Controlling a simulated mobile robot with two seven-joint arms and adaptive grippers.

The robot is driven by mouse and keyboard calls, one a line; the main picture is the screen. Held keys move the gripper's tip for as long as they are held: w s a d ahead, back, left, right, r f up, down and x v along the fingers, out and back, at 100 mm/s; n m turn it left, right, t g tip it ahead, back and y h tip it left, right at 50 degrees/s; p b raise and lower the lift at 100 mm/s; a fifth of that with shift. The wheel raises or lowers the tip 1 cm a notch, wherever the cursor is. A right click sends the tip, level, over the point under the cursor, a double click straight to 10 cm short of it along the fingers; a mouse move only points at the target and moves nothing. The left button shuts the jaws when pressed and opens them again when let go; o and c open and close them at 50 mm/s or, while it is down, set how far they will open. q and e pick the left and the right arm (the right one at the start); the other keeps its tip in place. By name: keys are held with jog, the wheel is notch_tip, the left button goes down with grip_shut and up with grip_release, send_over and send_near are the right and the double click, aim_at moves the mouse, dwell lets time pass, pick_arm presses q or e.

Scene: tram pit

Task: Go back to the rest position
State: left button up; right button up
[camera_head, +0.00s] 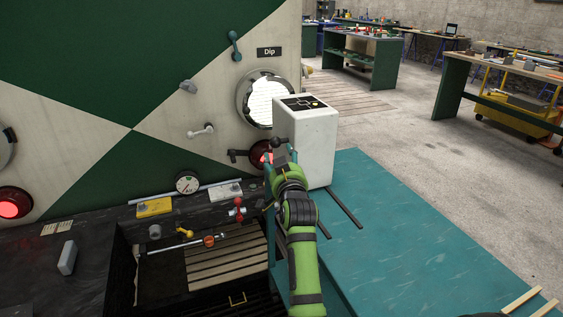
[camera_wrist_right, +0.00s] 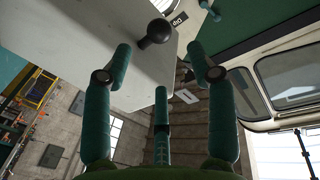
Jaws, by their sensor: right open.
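My right arm, green, reaches up the middle of the head view. Its gripper (camera_head: 281,158) is in front of the left side of a white box (camera_head: 318,146) with a dark panel on top. In the right wrist view the three teal fingers of the right gripper (camera_wrist_right: 160,60) are spread with nothing between them. A black ball knob (camera_wrist_right: 155,33) on the box's pale face (camera_wrist_right: 137,75) shows beyond the fingertips, apparently apart from them. The knob is also in the head view (camera_head: 280,143), just above the gripper. My left gripper is not in view.
The box stands on a teal table (camera_head: 400,225) with dark rails. A green and cream tram front (camera_head: 125,125) with lamps is at the left. A dark pit edge holds a gauge (camera_head: 187,183) and wooden slats (camera_head: 228,257).

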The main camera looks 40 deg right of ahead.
jog(key=shift+s+a, duration=0.25)
jog(key=shift+s, duration=0.2)
jog(key=s+a+f+n+g+y, duration=0.1)
jog(key=a+f+n+g+y, duration=0.35)
jog(key=f, duration=1.15)
jog(key=s+a+f+n+y, duration=0.1)
jog(key=a+f+y, duration=0.1)
jog(key=a+f, duration=0.95)
jog(key=s+a+f+n+g+y, duration=0.1)
jog(key=s+f+g, duration=0.1)
jog(key=s+f, duration=0.8)
jog(key=s+a+f+n+g+y, duration=0.15)
jog(key=s+f, duration=0.35)
jog(key=f, duration=0.8)
jog(key=s+a+f+g, duration=0.1)
jog(key=s+f, duration=0.3)
jog(key=s, duration=0.7)
jog(key=s+a+f+n+g, duration=0.1)
jog(key=s+f+g, duration=0.2)
jog(key=s, duration=0.9)
jog(key=s+a+f+n+g, duration=0.1)
jog(key=s+f+g, duration=0.1)
jog(key=s+f, duration=0.5)
jog(key=s, duration=0.4)
jog(key=shift+s+a+g, duration=0.15)
jog(key=shift+s+g, duration=0.25)
